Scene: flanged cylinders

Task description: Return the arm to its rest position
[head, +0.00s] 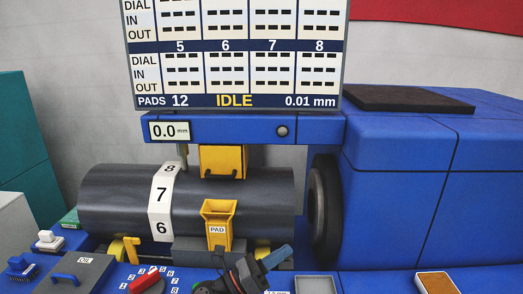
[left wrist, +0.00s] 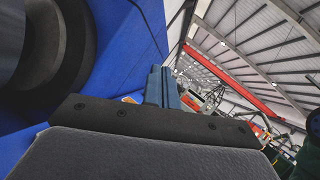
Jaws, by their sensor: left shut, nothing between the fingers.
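My left gripper (head: 281,254) is at the lower middle of the head view, in front of the dark cylinder (head: 115,205) and right of the yellow PAD holder (head: 218,224). Its blue-grey fingers are together, with nothing between them, and point up and to the right. The fingers also show in the left wrist view (left wrist: 161,88), beyond the dark gripper body. The cylinder lies horizontally and carries a white strip (head: 161,195) with 8, 7 and 6. My right gripper is in neither view.
A display (head: 234,101) reading IDLE stands above the cylinder. A blue machine housing (head: 400,190) fills the right. A red-handled dial (head: 145,281), a grey tray (head: 314,285) and an orange-brown block (head: 437,283) are along the front. An OIL box (head: 85,268) is at lower left.

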